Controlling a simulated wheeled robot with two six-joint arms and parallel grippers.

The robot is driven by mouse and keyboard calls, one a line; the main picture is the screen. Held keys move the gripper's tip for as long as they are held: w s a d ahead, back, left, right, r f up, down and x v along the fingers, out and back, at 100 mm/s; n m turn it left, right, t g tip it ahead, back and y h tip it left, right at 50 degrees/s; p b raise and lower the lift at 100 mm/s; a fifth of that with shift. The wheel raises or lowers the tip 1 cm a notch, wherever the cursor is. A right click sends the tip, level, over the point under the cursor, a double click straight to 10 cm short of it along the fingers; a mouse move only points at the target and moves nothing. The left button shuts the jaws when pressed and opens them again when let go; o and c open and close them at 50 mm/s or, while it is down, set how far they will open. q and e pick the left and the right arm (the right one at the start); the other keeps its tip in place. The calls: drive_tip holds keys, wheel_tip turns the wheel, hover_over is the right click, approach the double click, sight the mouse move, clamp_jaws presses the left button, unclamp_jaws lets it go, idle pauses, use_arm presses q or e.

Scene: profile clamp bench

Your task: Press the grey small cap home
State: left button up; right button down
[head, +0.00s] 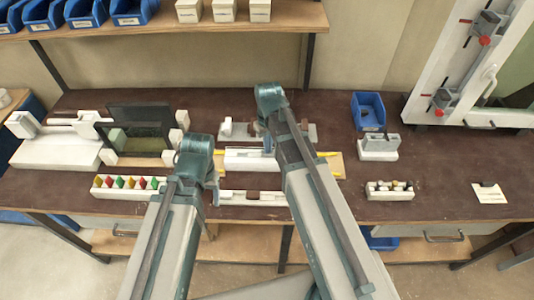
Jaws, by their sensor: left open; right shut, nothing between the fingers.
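I cannot single out the grey small cap; it is hidden or too small to tell. A white profile block (245,160) lies on a tan board (335,163) with yellow strips, at the middle of the bench. My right gripper (267,145) is shut and empty, low over the far edge of the white block; I cannot tell whether it touches. My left gripper (214,194) is open and empty, left of the near white rail (238,197), which carries a brown block. A small white rack (378,193) at the right holds several small caps or pegs.
A white rack (112,193) with several coloured pieces stands at the left. A dark upright panel (140,128) stands behind it. A blue bin (368,112) and a grey-white fixture (378,150) stand at the right. Bare bench lies between fixture and white card (489,194).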

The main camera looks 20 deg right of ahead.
drive_tip(key=shift+r, duration=0.1)
wheel_tip(320, 180, up, 7)
drive_tip(key=p, duration=0.7)
idle(0.4)
drive_tip(key=s+a+f+n+h+b, duration=0.1)
drive_tip(key=s+a+f+b, duration=0.1)
drive_tip(key=s+a, duration=0.8)
drive_tip(key=s+f, duration=0.1)
drive_tip(key=s, duration=0.3)
drive_tip(key=shift+s+a+b, duration=0.15)
drive_tip(key=shift+a+b, duration=0.1)
drive_tip(key=shift+b, duration=0.15)
idle(0.7)
